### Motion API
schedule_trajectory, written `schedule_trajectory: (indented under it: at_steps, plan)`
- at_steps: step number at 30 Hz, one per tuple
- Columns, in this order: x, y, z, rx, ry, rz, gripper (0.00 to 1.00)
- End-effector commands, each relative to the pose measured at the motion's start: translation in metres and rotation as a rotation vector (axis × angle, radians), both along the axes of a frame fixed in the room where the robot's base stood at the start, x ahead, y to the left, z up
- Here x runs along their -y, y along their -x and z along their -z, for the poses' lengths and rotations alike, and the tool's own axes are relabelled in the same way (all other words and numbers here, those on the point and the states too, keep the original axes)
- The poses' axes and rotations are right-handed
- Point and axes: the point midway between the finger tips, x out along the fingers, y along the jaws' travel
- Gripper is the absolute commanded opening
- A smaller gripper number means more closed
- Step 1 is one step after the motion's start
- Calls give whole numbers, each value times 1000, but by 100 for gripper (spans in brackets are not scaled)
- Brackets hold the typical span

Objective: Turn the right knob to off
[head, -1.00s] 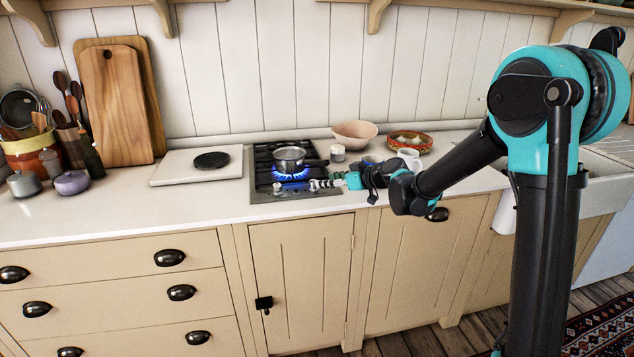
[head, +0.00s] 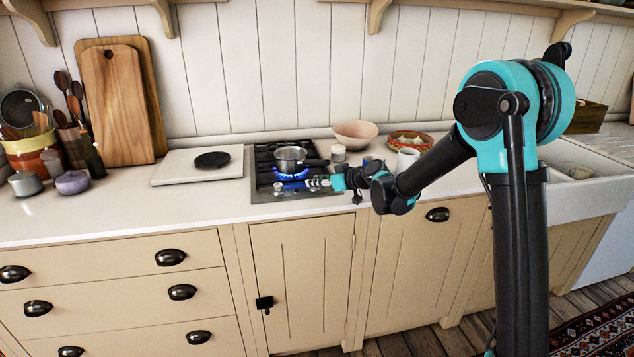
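The gas hob (head: 262,192) is set in the white worktop. A silver pan (head: 291,158) with a dark handle sits on it over a burning blue flame (head: 292,175). A small pale left knob (head: 278,188) shows on the hob's front strip. My gripper (head: 316,183) is at the hob's front right, reaching in from the right at about knob height.
A pink bowl (head: 355,134), a small jar (head: 338,153), a white mug (head: 407,160) and a patterned bowl (head: 410,141) stand behind and right of my gripper. The front worktop is clear.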

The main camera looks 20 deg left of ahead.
Motion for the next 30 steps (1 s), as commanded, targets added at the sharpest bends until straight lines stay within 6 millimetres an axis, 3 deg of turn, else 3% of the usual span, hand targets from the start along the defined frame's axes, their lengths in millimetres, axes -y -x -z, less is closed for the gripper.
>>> schedule_trajectory:
  at_steps: [5, 17, 30]
  plan:
    - [0, 0, 0, 0, 0, 0, 0]
    - [-1, 2, 0, 1, 1, 61, 0]
    - [-2, 4, -1, 3, 0, 267, 0]
